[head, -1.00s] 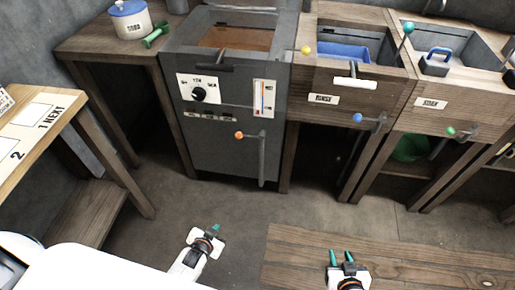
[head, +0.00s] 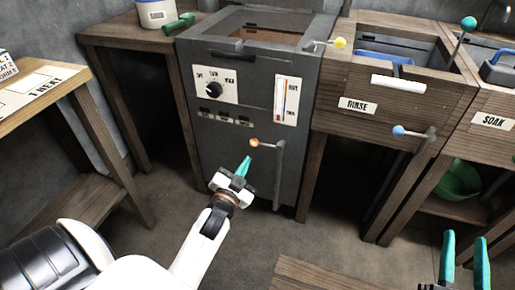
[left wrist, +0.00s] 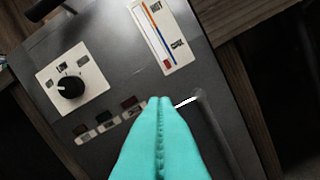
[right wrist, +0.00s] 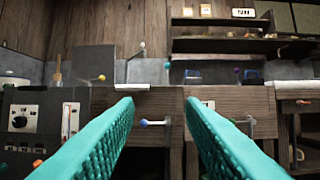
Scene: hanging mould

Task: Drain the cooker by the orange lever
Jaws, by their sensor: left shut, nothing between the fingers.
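The cooker (head: 225,135) is a dark grey box with an open top, a dial plate and a temperature strip. The orange-knobbed lever (head: 255,143) sticks out from a vertical pipe (head: 279,175) on its front. My left gripper (head: 243,167) is shut and empty, just left of and below the orange knob, apart from it in the head view. In the left wrist view its teal fingers (left wrist: 160,140) are pressed together and hide the knob; only a bit of the lever rod (left wrist: 186,102) shows. My right gripper (head: 464,262) is open and empty at the lower right.
The rinse tub (head: 385,110) with a blue-knobbed lever (head: 398,131) stands right of the cooker, the soak tub (head: 495,120) beyond it. A side table (head: 45,95) is at left. A wooden bench top (head: 330,278) is in front.

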